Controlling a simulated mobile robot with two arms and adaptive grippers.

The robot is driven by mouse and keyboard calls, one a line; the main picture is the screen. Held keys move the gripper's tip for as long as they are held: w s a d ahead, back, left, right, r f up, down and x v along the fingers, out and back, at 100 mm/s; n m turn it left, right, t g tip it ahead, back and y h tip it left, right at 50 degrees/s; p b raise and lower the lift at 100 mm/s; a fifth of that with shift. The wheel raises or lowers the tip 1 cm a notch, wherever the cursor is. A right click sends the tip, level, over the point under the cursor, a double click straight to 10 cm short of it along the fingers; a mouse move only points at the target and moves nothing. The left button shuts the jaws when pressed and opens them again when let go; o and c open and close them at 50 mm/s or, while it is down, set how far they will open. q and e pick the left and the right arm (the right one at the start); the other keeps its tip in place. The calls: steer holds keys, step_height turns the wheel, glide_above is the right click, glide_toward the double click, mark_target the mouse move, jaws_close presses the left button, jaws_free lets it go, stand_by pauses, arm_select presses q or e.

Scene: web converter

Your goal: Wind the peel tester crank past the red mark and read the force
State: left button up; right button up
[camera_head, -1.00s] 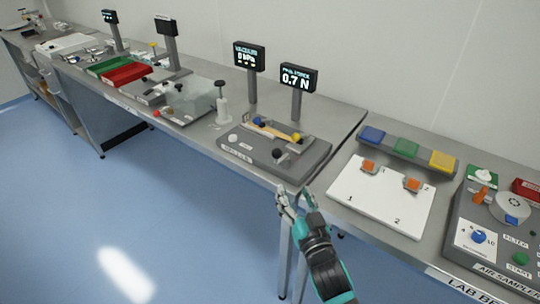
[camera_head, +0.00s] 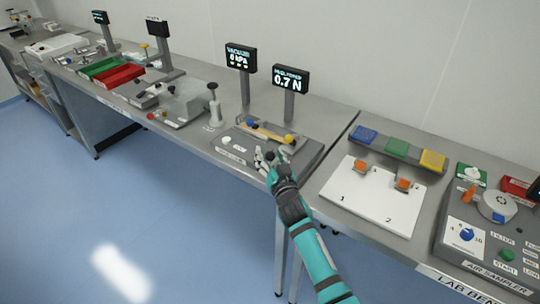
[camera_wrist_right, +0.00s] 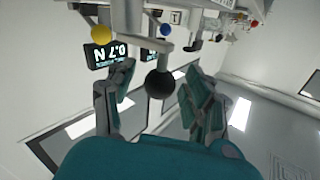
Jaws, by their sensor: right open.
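The peel tester (camera_head: 311,153) is a grey base with a yellow strip (camera_head: 262,132), a blue knob and a yellow knob on top. Its display (camera_head: 290,80) reads 0.7 N. My right gripper (camera_head: 271,160) is at the tester's front edge, fingers apart around the crank's black ball knob. In the right wrist view, the black knob (camera_wrist_right: 160,84) hangs between the open fingers, with gaps visible on both sides. The display shows there upside down (camera_wrist_right: 106,56). I cannot make out the red mark. My left gripper is out of view.
A vacuum display (camera_head: 241,58) reading 0 kPa stands left of the force display. A white board (camera_head: 371,198) with two orange blocks lies to the right, then an air sampler (camera_head: 480,250).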

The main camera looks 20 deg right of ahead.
jaws_close()
stand_by(0.4)
